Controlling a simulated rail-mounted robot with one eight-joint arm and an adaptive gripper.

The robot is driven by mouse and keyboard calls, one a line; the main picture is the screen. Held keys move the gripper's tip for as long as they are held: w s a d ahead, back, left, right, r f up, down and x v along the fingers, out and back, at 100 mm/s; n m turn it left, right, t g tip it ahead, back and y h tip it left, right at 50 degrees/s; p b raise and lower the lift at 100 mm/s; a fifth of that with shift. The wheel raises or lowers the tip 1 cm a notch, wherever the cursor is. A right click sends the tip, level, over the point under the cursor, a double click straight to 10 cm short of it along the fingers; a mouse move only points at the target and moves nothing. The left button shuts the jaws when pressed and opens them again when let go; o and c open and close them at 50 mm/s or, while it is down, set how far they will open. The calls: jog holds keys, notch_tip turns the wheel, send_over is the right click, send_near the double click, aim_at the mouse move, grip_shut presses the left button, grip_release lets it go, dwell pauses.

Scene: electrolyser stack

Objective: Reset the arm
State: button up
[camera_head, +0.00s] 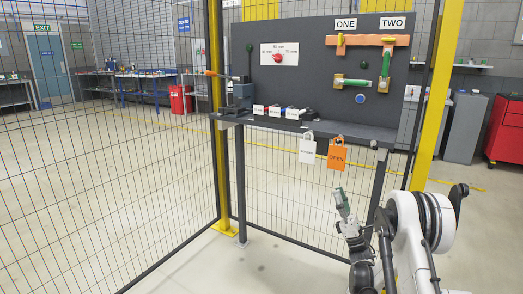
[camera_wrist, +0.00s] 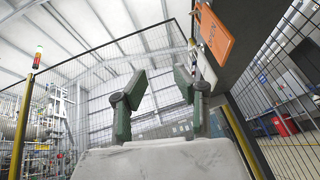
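My gripper (camera_head: 343,205) is in front of the work stand, low and right of centre in the head view, and its fingers point up. In the wrist view my gripper (camera_wrist: 158,82) has two green-grey fingers standing well apart with nothing between them. My white and dark arm fills the lower right corner of the head view. The gripper is below the hanging tags and apart from them.
A dark panel (camera_head: 314,95) stands behind a shelf (camera_head: 365,133). A white tag (camera_head: 307,150) and an orange OPEN tag (camera_head: 337,156) hang from its front edge. Mesh fence and yellow posts (camera_head: 437,95) surround the stand. Floor left of my arm is clear.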

aim_at(344, 149)
jog(key=w+d+r+m+t+h, duration=0.1)
jog(key=w+r+m+t+h, duration=0.1)
jog(key=r+m+h, duration=0.65)
jog(key=w+r+m+t+h, duration=0.2)
jog(key=w+r+m+h, duration=0.1)
jog(key=r+m+h, duration=0.5)
jog(key=s+r+m+g+h, duration=0.4)
jog(key=r+m, duration=0.1)
jog(key=m, duration=0.4)
jog(key=s+a+f+m+g, duration=0.3)
jog(key=s+f+m+g, duration=0.25)
jog(key=s, duration=0.95)
jog(key=s+a+f+m+g, duration=0.2)
jog(key=s+f+m+g, duration=0.4)
jog(key=s, duration=0.9)
jog(key=s+a+f+m+g, duration=0.35)
jog(key=s+f, duration=0.35)
jog(key=s, duration=0.8)
notch_tip(344, 149, up, 18)
jog(key=p, duration=1.8)
jog(key=shift+d+r+n, duration=0.2)
jog(key=shift+d+n, duration=0.1)
jog(key=shift+n, duration=0.05)
jog(key=shift+y, duration=0.25)
